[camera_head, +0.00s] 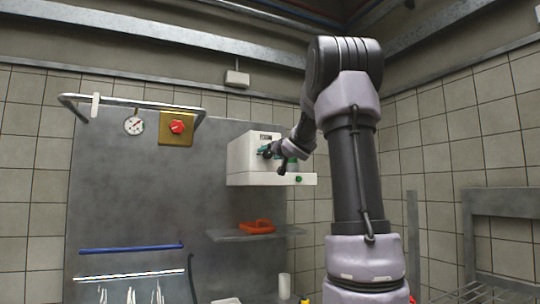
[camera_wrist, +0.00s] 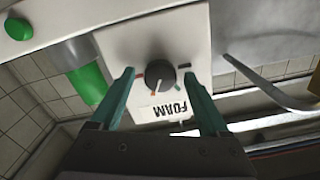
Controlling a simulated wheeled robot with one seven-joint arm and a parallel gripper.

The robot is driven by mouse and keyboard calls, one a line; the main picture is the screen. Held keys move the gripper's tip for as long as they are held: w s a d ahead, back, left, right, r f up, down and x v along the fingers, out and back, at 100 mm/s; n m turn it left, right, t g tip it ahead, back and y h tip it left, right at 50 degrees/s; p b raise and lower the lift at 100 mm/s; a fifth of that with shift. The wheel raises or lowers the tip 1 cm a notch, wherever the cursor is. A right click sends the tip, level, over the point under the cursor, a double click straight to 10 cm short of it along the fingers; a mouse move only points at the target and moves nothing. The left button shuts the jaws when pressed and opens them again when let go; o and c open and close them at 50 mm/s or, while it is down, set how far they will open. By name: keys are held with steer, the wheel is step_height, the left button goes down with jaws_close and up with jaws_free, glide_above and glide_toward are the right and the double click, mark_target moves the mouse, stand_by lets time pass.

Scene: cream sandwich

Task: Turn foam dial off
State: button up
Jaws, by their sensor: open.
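A small orange mark shows at the dial's lower edge. My gripper (camera_wrist: 159,73) is open, its two green fingers on either side of the dial. I cannot tell whether they touch it. In the head view my gripper (camera_head: 268,152) is at the front of the white machine (camera_head: 240,158), and the dial itself is hidden there.
A green button (camera_head: 298,179) sits on the machine's lower front. A red knob on a yellow plate (camera_head: 177,127) and a gauge (camera_head: 134,125) are on the left. An orange object (camera_head: 257,227) lies on the shelf (camera_head: 222,235) below the machine.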

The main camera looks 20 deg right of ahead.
jaws_close()
steer(key=shift+n, duration=0.4)
steer(key=n, duration=1.1)
steer(key=shift+a+n, duration=0.1)
steer(key=shift+n, duration=0.2)
steer(key=n, duration=0.5)
steer(key=shift+n, duration=0.3)
steer(key=n, duration=0.5)
steer(key=shift+f+n, duration=0.1)
steer(key=shift+n, duration=0.3)
